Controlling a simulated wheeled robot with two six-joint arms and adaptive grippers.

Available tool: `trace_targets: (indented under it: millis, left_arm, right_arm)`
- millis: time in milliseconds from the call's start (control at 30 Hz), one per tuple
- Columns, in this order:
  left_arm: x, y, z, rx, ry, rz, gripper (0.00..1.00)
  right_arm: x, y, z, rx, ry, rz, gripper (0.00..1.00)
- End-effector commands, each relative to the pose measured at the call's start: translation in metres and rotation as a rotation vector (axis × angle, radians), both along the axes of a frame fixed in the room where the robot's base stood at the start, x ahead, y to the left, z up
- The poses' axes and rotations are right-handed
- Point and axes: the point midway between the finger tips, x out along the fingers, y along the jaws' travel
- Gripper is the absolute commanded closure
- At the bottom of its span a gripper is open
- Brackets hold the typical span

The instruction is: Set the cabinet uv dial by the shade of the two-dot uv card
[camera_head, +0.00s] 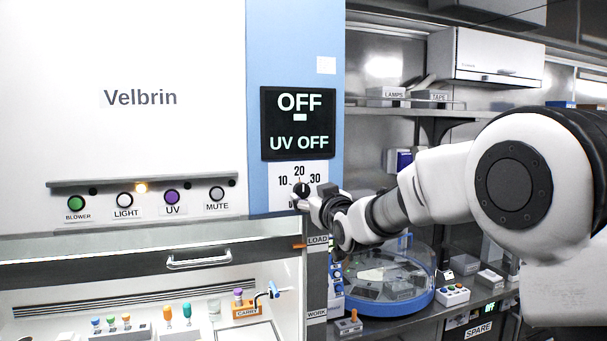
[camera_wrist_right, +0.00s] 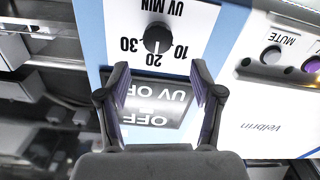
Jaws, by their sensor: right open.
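The cabinet uv dial is a black round knob (camera_head: 302,187) on a white scale plate marked 10, 20, 30, below the display. In the right wrist view, where the scale is upside down, the knob (camera_wrist_right: 158,38) has a white mark facing the 20. My right gripper (camera_head: 302,201) is at the lower part of the dial plate. In the wrist view, its open fingers (camera_wrist_right: 160,68) are spread on either side of the knob's line, just short of it, with nothing between them. I cannot make out a two-dot uv card. My left gripper is not in view.
The display (camera_head: 298,124) reads OFF and UV OFF. BLOWER, LIGHT, UV (camera_head: 172,197) and MUTE buttons line the cabinet front, above a sash handle (camera_head: 198,260). Coloured tubes and a CARRY block (camera_head: 246,311) are inside. A blue-rimmed round device (camera_head: 400,306) stands below my right arm.

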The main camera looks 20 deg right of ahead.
Motion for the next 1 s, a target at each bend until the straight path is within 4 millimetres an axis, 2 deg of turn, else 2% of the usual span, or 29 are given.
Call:
trace_targets:
  millis: [100, 300, 433, 633, 667, 800, 833, 1000]
  left_arm:
    - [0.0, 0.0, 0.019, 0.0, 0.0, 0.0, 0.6]
    - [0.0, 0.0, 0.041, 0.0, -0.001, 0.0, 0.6]
    - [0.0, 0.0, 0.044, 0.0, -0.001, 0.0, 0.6]
    - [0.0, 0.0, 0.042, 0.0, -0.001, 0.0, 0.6]
    - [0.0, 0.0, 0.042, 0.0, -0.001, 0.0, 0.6]
    - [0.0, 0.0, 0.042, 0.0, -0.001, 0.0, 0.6]
    - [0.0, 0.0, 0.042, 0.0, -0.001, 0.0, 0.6]
    - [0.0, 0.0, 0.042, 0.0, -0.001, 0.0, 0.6]
  right_arm:
    - [0.022, 0.001, 0.003, 0.0, 0.003, 0.0, 0.34]
    - [0.058, 0.002, 0.002, 0.0, 0.003, 0.0, 0.34]
    - [0.068, 0.002, -0.001, 0.0, 0.002, 0.0, 0.34]
    - [0.069, 0.002, -0.003, 0.001, 0.002, 0.0, 0.34]
    - [0.069, 0.002, -0.003, 0.001, 0.002, 0.0, 0.41]
    - [0.069, 0.002, -0.003, 0.001, 0.002, 0.0, 0.91]
    - [0.069, 0.002, -0.003, 0.001, 0.002, 0.0, 0.94]
    - [0.069, 0.002, -0.004, 0.002, 0.003, -0.001, 0.94]
